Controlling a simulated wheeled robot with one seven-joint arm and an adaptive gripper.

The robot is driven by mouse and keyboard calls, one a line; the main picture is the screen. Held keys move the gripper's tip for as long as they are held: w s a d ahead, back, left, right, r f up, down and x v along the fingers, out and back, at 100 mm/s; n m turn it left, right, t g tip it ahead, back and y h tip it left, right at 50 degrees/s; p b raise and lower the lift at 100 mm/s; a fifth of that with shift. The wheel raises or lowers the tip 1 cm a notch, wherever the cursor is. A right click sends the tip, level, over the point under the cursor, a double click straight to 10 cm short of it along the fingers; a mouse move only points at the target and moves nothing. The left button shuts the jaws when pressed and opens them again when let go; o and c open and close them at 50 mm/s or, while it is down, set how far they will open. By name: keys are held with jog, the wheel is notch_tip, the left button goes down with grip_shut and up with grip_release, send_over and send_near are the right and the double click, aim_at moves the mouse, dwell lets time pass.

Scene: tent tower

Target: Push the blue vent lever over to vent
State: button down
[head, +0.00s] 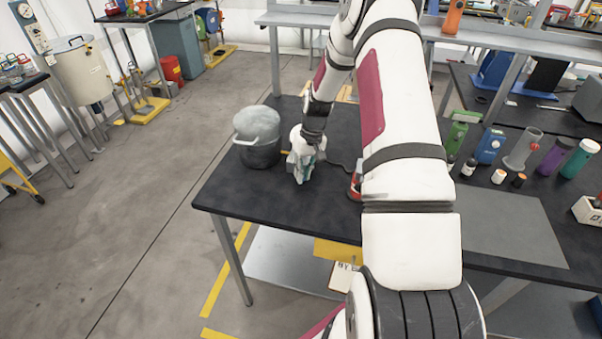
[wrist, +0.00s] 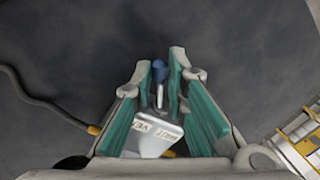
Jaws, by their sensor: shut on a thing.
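The blue vent lever (wrist: 159,69) shows in the wrist view as a blue knob on a thin metal stem. It stands between the fingertips of my gripper (wrist: 161,80), whose teal-padded fingers are closed in around it. A white block (wrist: 152,134) with partly readable dark lettering lies below the stem, between the fingers. In the head view my gripper (head: 302,172) points down over the dark table's left part, and the lever is hidden there. Which end of its travel the lever is at cannot be told.
A red item (head: 355,187) is partly hidden by my arm. Bottles and devices, such as a blue one (head: 490,146), stand at the right.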

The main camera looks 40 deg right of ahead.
jog(key=shift+d, duration=0.1)
dwell(0.4)
jog(key=c, duration=1.6)
grip_release()
jog(key=shift+r, duration=0.1)
jog(key=r, duration=0.4)
jog(key=d+r, duration=0.1)
jog(key=r, duration=0.6)
jog(key=shift+s+d+r, duration=0.25)
jog(key=shift+d+r, duration=0.1)
jog(key=shift+d, duration=0.05)
